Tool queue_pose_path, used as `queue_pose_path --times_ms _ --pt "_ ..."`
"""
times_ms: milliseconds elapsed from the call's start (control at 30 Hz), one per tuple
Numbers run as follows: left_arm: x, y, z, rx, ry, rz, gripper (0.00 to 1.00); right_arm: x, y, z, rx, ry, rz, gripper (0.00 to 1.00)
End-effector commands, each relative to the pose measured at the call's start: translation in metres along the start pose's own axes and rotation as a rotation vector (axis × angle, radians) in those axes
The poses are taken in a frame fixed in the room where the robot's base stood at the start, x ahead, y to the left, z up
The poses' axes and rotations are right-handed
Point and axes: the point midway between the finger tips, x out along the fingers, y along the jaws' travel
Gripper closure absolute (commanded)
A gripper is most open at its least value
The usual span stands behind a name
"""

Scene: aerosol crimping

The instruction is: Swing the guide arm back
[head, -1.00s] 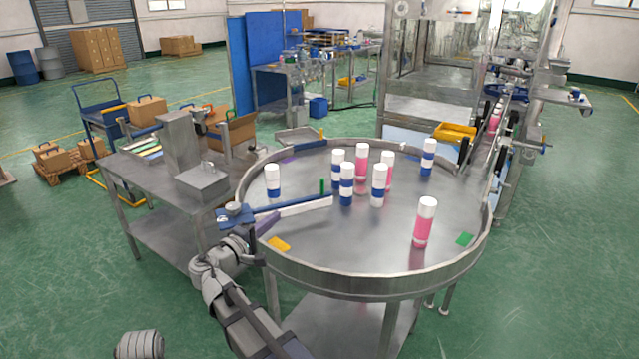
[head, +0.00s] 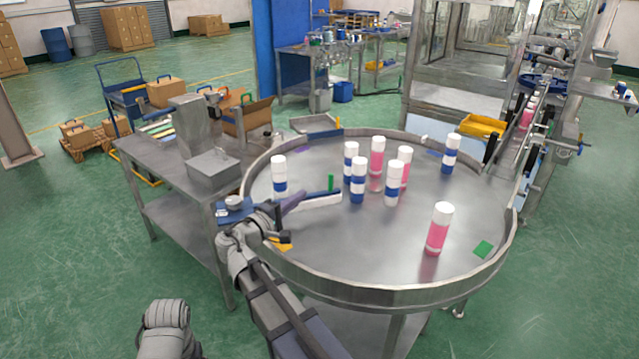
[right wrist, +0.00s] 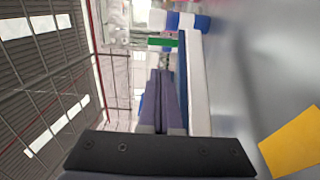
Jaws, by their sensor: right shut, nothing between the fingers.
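The guide arm (head: 318,201) is a blue and white bar lying over the round steel table (head: 330,268) from the left rim, with a blue mount and grey knob (head: 234,203) at its rim end. A green tab (head: 331,182) stands by its free end. My right gripper (head: 292,201) is shut and empty, reaching over the rim alongside the bar and covering part of it. In the right wrist view, its closed purple fingers (right wrist: 160,85) lie beside the blue face of the bar (right wrist: 196,85); I cannot tell whether they touch. My left gripper is out of view.
A white and blue can (head: 279,175) stands just beyond the bar. Several white-capped cans with blue or pink bodies stand mid-table, and a pink can (head: 438,230) is nearer the front right. A side table with a steel box (head: 213,168) adjoins on the left.

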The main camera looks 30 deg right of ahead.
Motion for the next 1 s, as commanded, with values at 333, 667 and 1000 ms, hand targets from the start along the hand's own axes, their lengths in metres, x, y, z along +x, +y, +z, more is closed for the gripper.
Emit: queue_pose_path --times_ms 333,667,1000 --pt "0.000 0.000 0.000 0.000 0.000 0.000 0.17 0.048 0.000 -0.001 0.000 -0.004 0.000 1.00" --pt "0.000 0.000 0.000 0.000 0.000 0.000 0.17 0.092 0.000 -0.001 0.000 -0.002 0.000 1.00" --pt "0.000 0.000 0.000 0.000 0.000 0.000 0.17 0.100 0.000 0.000 0.000 0.000 0.000 1.00"
